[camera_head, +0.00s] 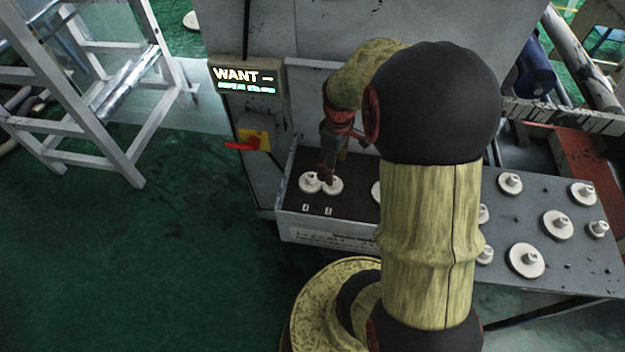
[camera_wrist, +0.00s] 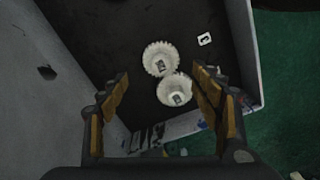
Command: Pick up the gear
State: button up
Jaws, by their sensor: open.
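Two white gears lie side by side in the dark-floored bin (camera_head: 350,209). One is the left gear (camera_head: 310,182), the other the right gear (camera_head: 332,185). My gripper (camera_head: 325,174) is pointed down over this pair and partly covers them. In the wrist view the upper gear (camera_wrist: 160,58) and the lower gear (camera_wrist: 175,90) show toothed rims and small dark tags at their centres. My gripper (camera_wrist: 158,95) is open there, with the lower gear in the gap between its fingers. I cannot tell whether the fingers touch it.
Several white gears, such as a large one (camera_head: 526,260), stand on the grey table (camera_head: 510,218) at right. A red-handled switch (camera_head: 250,142) is on the grey wall. Green floor there is clear.

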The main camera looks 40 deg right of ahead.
jog(key=shift+n, duration=0.7)
jog(key=shift+f, duration=0.15)
notch_tip(320, 180, down, 8)
jog(key=b, duration=0.3)
jog(key=shift+s+r+b, duration=0.1)
jog(key=shift+r+b, duration=0.15)
jog(key=shift+b, duration=0.1)
jog(key=shift+a, duration=0.1)
jog(key=c, duration=0.4)
jog(key=c, duration=0.9)
